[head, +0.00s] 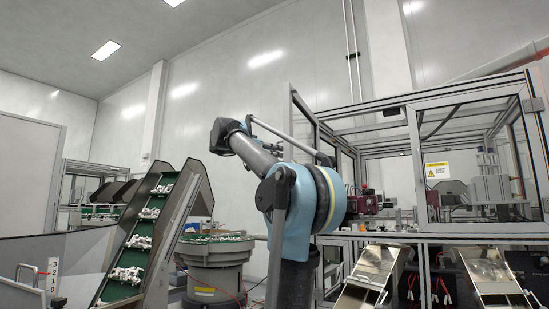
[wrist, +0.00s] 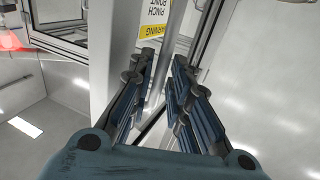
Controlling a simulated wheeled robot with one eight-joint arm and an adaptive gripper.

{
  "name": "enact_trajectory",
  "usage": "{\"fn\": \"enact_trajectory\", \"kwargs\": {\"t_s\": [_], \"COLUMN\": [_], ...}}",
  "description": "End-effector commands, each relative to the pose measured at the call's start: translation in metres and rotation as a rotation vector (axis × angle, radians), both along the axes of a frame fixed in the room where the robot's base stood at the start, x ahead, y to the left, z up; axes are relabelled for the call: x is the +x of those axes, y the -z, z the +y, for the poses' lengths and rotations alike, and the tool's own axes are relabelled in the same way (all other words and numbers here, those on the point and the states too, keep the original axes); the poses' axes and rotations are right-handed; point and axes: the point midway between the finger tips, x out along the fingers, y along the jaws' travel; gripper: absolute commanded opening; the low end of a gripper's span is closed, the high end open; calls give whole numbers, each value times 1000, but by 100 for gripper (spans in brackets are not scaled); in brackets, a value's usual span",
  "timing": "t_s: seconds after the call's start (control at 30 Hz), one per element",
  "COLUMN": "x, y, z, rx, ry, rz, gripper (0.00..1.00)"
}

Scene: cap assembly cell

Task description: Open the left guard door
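The guard enclosure (head: 400,235) stands at the right of the head view. At its left end a narrow framed panel (head: 303,118) shows at a steep angle, and it looks like the left guard door standing out from the frame. My arm hides its lower part. In the wrist view, my gripper (wrist: 164,68) has its two dark fingers apart, with a gap between them. A light metal bar (wrist: 178,30) and an upside-down yellow and white warning label (wrist: 153,22) show beyond the gap. I cannot tell whether the fingers touch the bar. My gripper is hidden in the head view.
A closed-looking glazed door (head: 470,165) with a yellow label is at the right. Below it are metal chutes (head: 370,275). A bowl feeder (head: 215,265) and an inclined green conveyor (head: 140,240) stand left of my arm. Walls are white.

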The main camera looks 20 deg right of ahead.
Motion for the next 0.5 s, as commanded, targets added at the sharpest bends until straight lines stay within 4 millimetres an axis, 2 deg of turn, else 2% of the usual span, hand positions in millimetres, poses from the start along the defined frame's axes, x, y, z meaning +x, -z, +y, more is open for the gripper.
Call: {"fn": "enact_trajectory", "kwargs": {"t_s": [0.5], "x": [-22], "y": [1], "z": [66], "rx": [1], "ry": [-5], "rz": [1], "gripper": [18]}}
